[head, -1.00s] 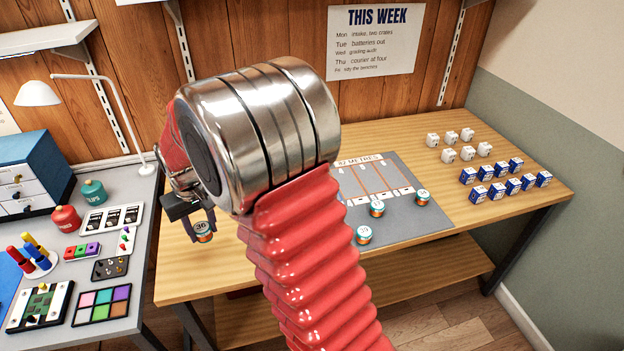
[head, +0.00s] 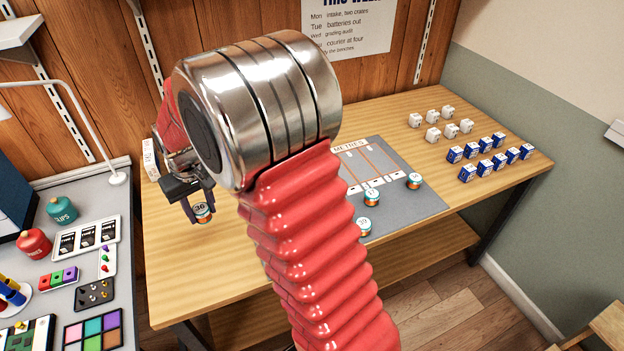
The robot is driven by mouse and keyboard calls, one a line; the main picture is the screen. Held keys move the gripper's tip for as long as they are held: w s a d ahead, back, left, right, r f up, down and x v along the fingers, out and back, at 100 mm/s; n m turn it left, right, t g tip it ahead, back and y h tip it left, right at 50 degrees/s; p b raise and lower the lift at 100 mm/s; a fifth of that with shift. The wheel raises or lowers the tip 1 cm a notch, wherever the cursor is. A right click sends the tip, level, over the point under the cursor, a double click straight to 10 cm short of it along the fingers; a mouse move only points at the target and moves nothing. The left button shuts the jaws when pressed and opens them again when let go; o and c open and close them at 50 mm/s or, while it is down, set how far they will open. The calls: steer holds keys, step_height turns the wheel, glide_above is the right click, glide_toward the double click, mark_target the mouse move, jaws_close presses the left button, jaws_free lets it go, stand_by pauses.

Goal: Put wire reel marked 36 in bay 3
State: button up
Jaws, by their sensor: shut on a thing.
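The wire reel marked 36 (head: 203,215), white-topped with teal and orange sides, is held upright between the dark fingers of my gripper (head: 200,207). The gripper is shut on it over the left part of the wooden table. I cannot tell how far the reel is above the tabletop. A grey mat (head: 425,202) with a "METRES" header and bays split by orange lines lies to the right of the gripper. My arm hides its left part, and I cannot read the bay numbers, so bay 3 cannot be picked out.
Several white cubes (head: 433,134) and blue boxes (head: 467,173) stand at the table's right. A cluttered grey bench (head: 120,300) is at left.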

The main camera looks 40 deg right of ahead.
steer(key=shift+n, duration=0.7)
steer(key=d, duration=0.6)
steer(key=w+d, duration=0.1)
steer(key=d, duration=0.5)
steer(key=w+d, duration=0.1)
steer(key=d, duration=0.5)
steer(key=shift+d+r, duration=0.15)
steer(key=shift+r, duration=0.05)
steer(key=s+d+n, duration=0.1)
steer(key=s+d, duration=0.1)
steer(key=d, duration=0.7)
steer(key=s+d, duration=0.2)
steer(key=d, duration=0.8)
steer(key=shift+s+r+n, duration=0.15)
steer(key=shift+s+n, duration=0.1)
steer(key=shift+n, duration=0.15)
steer(key=shift+a, duration=0.1)
steer(key=shift+f, duration=3.15)
steer(key=shift+f, duration=1.85)
steer(key=shift+f, duration=0.1)
